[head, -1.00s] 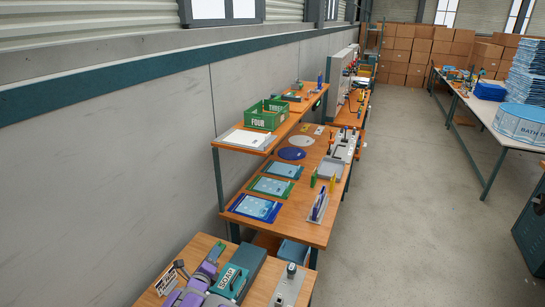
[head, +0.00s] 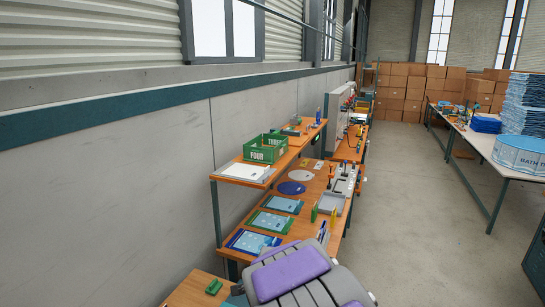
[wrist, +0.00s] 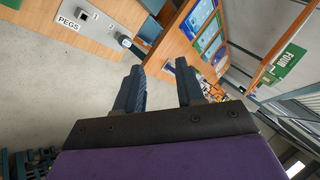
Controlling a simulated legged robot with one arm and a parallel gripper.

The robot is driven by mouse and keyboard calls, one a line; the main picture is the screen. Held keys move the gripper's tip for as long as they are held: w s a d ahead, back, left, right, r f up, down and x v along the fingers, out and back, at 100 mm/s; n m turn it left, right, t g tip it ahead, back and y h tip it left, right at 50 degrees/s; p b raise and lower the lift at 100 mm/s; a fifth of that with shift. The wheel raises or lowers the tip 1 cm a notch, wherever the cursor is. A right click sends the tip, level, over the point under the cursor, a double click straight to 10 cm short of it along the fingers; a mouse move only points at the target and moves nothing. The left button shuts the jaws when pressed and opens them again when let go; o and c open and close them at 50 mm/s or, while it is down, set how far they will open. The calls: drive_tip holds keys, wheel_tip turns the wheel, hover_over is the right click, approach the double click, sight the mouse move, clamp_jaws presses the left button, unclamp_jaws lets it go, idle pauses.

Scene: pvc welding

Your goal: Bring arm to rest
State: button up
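My arm shows in the head view as a purple and grey link (head: 292,272) at the bottom, in front of the near end of the workbench. My gripper (wrist: 158,72) shows in the wrist view with its two dark fingers apart and nothing between them. It points over the benches, clear of any surface as far as I can see. In the head view the gripper itself is not visible.
The workbench (head: 309,214) holds blue and green trays, a grey bin and tools. A green crate (head: 264,148) stands on its upper shelf. A near bench (head: 190,291) is partly hidden by my arm. The floor (head: 400,215) to the right is clear, before a white table (head: 520,172).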

drive_tip(key=s+d+n+g+b, duration=0.1)
drive_tip(key=s+d+n+g, duration=0.2)
drive_tip(key=s, duration=1.1)
drive_tip(key=s+d+n+g+b, duration=0.1)
drive_tip(key=s+d+n+g, duration=0.2)
drive_tip(key=s+d, duration=0.4)
drive_tip(key=s+d+n+g+h+b, duration=0.1)
drive_tip(key=s+d+n+g, duration=0.3)
drive_tip(key=s, duration=1.7)
drive_tip(key=shift+s+d+r+n, duration=0.4)
drive_tip(key=shift+d+n, duration=0.15)
drive_tip(key=shift+n, duration=0.25)
